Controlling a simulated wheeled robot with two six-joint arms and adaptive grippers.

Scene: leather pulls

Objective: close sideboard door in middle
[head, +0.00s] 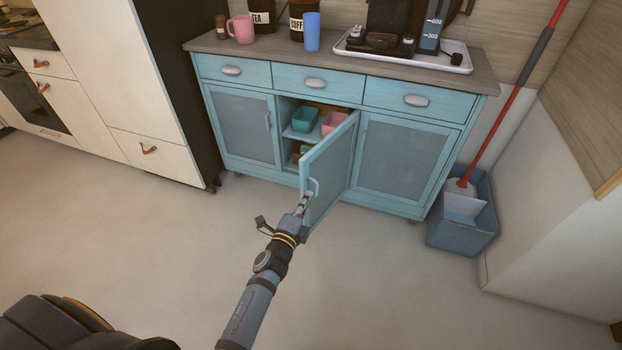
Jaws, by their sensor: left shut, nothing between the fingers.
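The blue sideboard (232,101) has three drawers on top and doors below. Its middle door (330,165) stands open, swung out toward me, hinged on its right side. A pale handle (314,187) is on the door near its free edge. My left gripper (305,200) is shut and empty, with its fingertips at the door's free edge just below the handle. I cannot tell whether they touch the door. My right gripper is not in view.
Inside the opening are a green bin (305,120) and a pink bin (333,122). A mop stands in a blue-grey bucket (462,238) at the right. A white cabinet (120,90) stands at the left. The floor in front is clear.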

